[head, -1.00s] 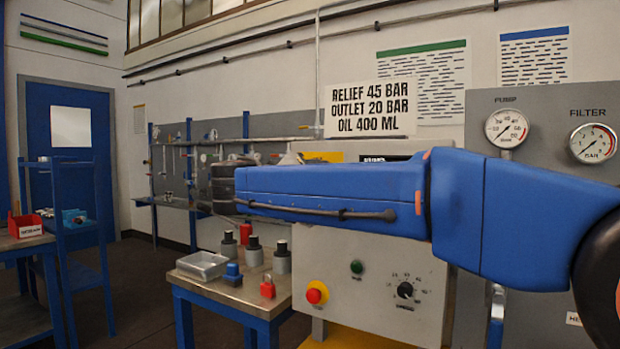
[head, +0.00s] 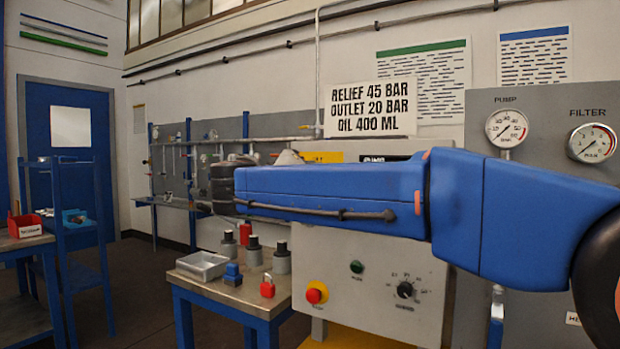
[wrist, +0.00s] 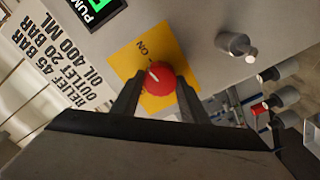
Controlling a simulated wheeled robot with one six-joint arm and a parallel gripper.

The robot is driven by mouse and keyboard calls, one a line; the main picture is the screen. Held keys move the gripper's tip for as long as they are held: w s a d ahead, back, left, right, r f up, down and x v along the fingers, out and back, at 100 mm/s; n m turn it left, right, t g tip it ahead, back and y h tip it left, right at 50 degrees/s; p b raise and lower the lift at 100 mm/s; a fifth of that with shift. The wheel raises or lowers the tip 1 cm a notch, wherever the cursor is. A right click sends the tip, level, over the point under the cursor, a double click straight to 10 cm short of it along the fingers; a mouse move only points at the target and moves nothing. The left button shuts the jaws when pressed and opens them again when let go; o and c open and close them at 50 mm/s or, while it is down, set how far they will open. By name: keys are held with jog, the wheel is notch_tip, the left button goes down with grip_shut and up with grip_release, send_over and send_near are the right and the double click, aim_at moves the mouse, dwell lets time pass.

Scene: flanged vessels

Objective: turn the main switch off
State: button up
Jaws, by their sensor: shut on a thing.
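In the wrist view the main switch (wrist: 160,78) is a red round knob with a pale pointer line, on a yellow plate (wrist: 127,61) marked ON. The pointer line aims toward the ON mark. My gripper (wrist: 157,88) has one dark finger on each side of the red knob and is shut on it. In the head view my blue arm reaches left across the grey cabinet (head: 375,270). The knob and my fingertips are hidden there behind the arm, and part of the yellow plate (head: 322,157) shows above it.
A red push button (head: 316,292), a green button (head: 356,267) and a black dial (head: 405,289) are on the cabinet front. A grey knob (wrist: 236,45) stands out near the switch. A bench (head: 228,292) with several vessels and a padlock is at the left.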

jog(key=n, duration=0.8)
jog(key=shift+f, duration=0.1)
jog(key=n, duration=0.4)
jog(key=shift+f+n, duration=0.1)
jog(key=shift+n, duration=1.7)
jog(key=o, duration=1.1)
jog(key=shift+c, duration=0.2)
jog(key=shift+a, duration=0.1)
jog(key=v, duration=1.7)
jog(key=shift+s, duration=0.2)
